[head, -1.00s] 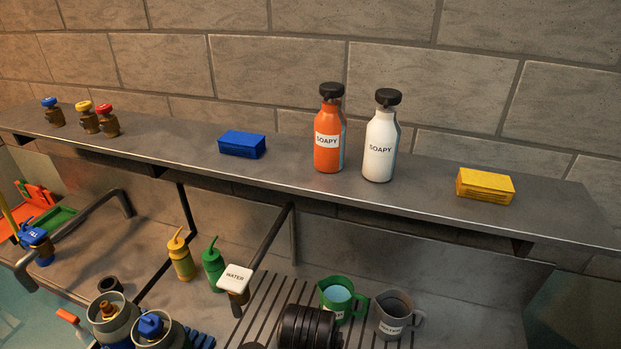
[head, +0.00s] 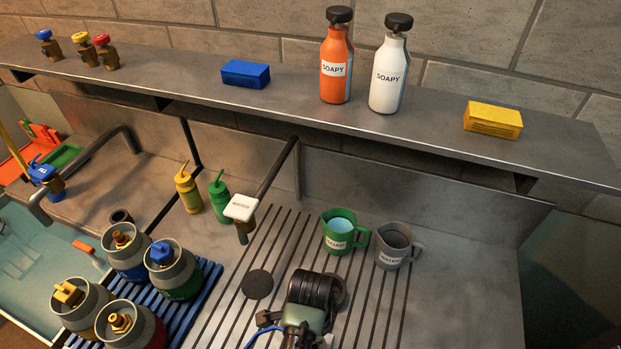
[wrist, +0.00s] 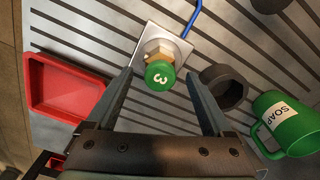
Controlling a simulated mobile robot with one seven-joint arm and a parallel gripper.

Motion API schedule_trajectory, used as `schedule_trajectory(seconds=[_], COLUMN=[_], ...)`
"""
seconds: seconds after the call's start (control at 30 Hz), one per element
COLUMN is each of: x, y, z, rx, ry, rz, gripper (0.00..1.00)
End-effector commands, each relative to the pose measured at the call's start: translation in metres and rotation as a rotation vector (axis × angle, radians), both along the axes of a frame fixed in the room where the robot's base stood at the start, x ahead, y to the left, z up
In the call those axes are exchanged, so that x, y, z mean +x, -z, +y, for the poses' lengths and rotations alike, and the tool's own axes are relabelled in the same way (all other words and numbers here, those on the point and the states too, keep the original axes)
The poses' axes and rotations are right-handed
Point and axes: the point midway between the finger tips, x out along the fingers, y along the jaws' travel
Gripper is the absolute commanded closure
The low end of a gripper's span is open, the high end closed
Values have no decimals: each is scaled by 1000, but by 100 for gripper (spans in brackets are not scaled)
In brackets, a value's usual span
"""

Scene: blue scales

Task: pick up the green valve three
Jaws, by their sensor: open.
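The green valve three (wrist: 160,74) shows in the wrist view as a round green cap with a white "3" on a brass nut. It stands on a pale square plate (wrist: 172,38). My gripper (wrist: 159,76) is open, with one finger on each side of the green cap. The fingers do not visibly close on it, and I cannot tell how far down they reach. In the head view I cannot make out the valve; my dark arm (head: 313,290) is low in the middle, over the ribbed drainboard.
A dark round ring (wrist: 224,87) lies close to the right finger, with the green soap mug (wrist: 285,122) beyond. A red tray (wrist: 62,88) is at left. A blue cable (wrist: 190,16) runs from the plate. Gas bottles (head: 128,250) stand left of my arm.

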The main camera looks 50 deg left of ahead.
Motion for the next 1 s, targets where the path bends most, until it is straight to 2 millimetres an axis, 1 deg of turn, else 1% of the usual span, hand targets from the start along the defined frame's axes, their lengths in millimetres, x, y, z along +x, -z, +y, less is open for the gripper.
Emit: schedule_trajectory(seconds=[0.1, 0.17, 0.43, 0.57, 0.6, 0.67, 0.7, 0.77, 0.8, 0.87, 0.9, 1.0], x=[0, 0, 0, 0, 0, 0, 0, 0, 0, 0, 0, 0], y=[13, 17, 19, 19, 19, 19, 19, 19, 19, 19, 19, 19], z=[0, 0, 0, 0, 0, 0, 0, 0, 0, 0, 0, 0], rx=[-1, -1, 2, 2, 2, 2, 2, 1, 1, 1, 1, 1], ry=[-1, -1, 0, 0, 0, 0, 0, 0, 0, 0, 0, 0], rz=[1, 1, -1, -1, -1, -1, -1, -1, -1, -1, -1, -1], gripper=[15, 15, 15, 38, 45, 56, 63, 74, 81, 92, 99, 100])
